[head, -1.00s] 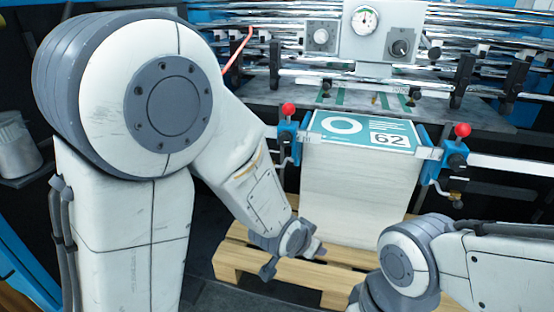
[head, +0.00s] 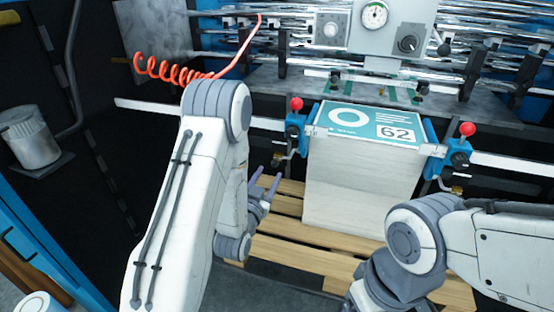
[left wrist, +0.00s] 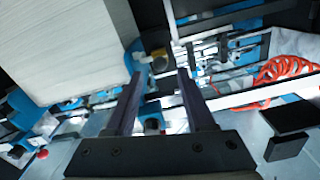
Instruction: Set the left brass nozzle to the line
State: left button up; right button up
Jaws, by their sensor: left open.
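My left gripper (head: 266,185) hangs low at the left side of the paper stack, below the left blue clamp (head: 294,133). Its two fingers are apart and empty; they also show in the left wrist view (left wrist: 160,76). There the left brass nozzle (left wrist: 160,60) appears just beyond the gap between the fingertips, with no contact visible. The right brass nozzle (head: 457,190) sits below the right blue clamp (head: 457,157). The nozzle's line cannot be made out. My right gripper is out of view.
The paper stack (head: 350,190) with a teal top sheet marked 62 stands on a wooden pallet (head: 300,250). A metal rail (head: 180,112) runs behind the left clamp. An orange coiled hose (head: 170,72) hangs at the upper left. A grey canister (head: 30,138) stands far left.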

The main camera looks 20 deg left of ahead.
aim_at(277, 158)
pick_arm(q)
jog(key=w+p, duration=0.2)
jog(key=w, duration=0.5)
jog(key=shift+w+r, duration=0.1)
jog(key=shift+w, duration=0.1)
jog(key=shift+w+p, duration=0.35)
jog(key=shift+w, duration=0.3)
grip_shut()
dwell(0.5)
